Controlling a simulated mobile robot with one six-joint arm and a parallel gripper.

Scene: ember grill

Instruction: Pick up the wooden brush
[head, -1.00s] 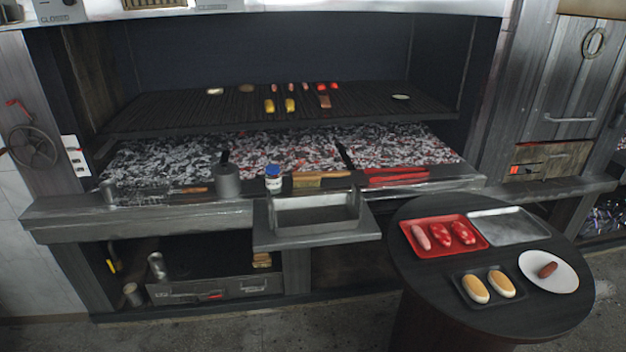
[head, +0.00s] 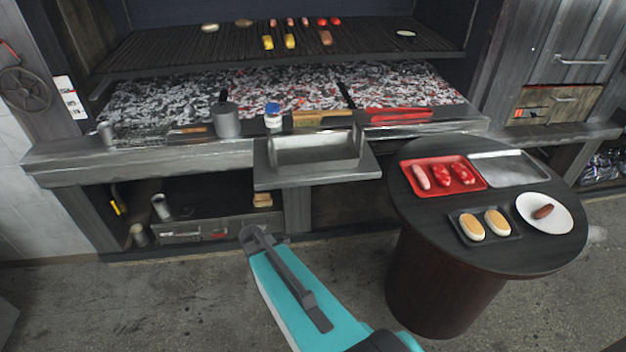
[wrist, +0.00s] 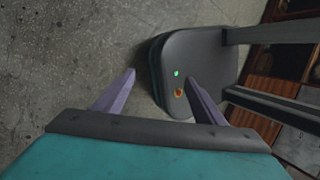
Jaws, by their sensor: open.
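The wooden brush (head: 322,118) lies lengthwise on the grill's front ledge, behind the metal box, in the head view. It has a light wooden body, and its handle end is at the right. My gripper (wrist: 160,78) shows in the wrist view with its two fingers apart and nothing between them. It faces the concrete floor and a grey rounded panel that looks like part of my own body. My teal arm is low in the middle of the head view, well short of the ledge. The brush is not in the wrist view.
On the ledge, a jar with a blue lid (head: 273,116) and a grey pot (head: 226,120) stand left of the brush; red tongs (head: 398,115) lie right. A metal box (head: 314,150) sits in front. A round table (head: 430,225) with trays stands at the right. Hot coals lie behind.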

